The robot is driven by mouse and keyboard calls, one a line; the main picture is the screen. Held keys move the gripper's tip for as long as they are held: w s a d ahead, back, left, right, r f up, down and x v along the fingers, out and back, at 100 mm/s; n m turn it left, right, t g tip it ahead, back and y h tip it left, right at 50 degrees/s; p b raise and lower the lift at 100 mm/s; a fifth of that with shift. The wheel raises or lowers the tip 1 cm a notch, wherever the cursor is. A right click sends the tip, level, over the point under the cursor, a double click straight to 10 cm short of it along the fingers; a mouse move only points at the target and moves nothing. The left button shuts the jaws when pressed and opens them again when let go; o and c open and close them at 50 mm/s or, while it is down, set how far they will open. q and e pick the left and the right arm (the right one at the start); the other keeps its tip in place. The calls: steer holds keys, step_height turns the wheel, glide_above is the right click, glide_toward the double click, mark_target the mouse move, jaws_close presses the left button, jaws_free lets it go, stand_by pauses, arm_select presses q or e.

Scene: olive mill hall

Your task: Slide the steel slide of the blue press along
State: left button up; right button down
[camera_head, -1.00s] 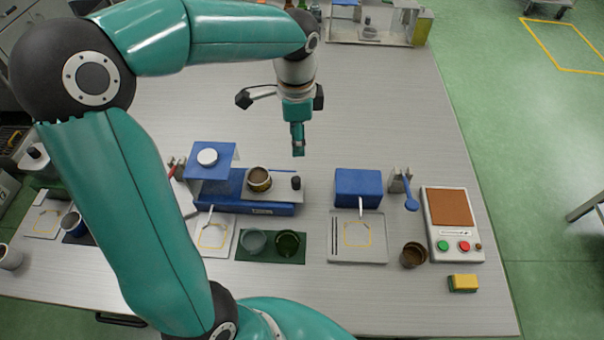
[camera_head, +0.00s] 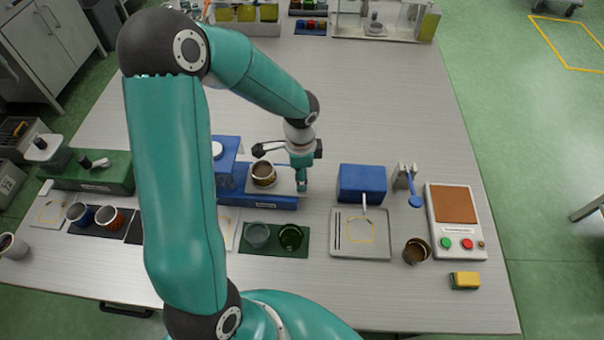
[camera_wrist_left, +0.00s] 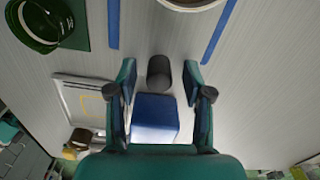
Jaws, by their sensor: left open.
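The blue press (camera_head: 258,200) stands on the table left of centre, with its grey steel slide (camera_head: 284,186) on top. A metal cup with dark contents (camera_head: 263,175) sits on the slide. The slide also shows between two blue rails in the left wrist view (camera_wrist_left: 140,35). My left gripper (camera_head: 302,187) is over the slide's right end and hides the black knob in the head view. In the left wrist view the dark knob (camera_wrist_left: 158,72) shows between the two spread fingers, with a gap on each side. My right gripper is not in view.
A blue box (camera_head: 361,184) with a grey tray (camera_head: 376,251) before it stands to the right. A scale-like device (camera_head: 455,241) and a sponge (camera_head: 465,281) are farther right.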

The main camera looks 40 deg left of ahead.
mark_target(254, 171)
arm_select(q)
steer(key=shift+f, duration=0.1)
jaws_close()
stand_by(0.3)
steer(key=s+a, duration=0.2)
steer(key=a, duration=0.1)
steer(key=s+a, duration=0.5)
steer(key=shift+s+a+p, duration=0.15)
steer(key=shift+a+p, duration=0.2)
steer(key=shift+a, duration=0.05)
jaws_free()
steer(key=shift+a, duration=0.1)
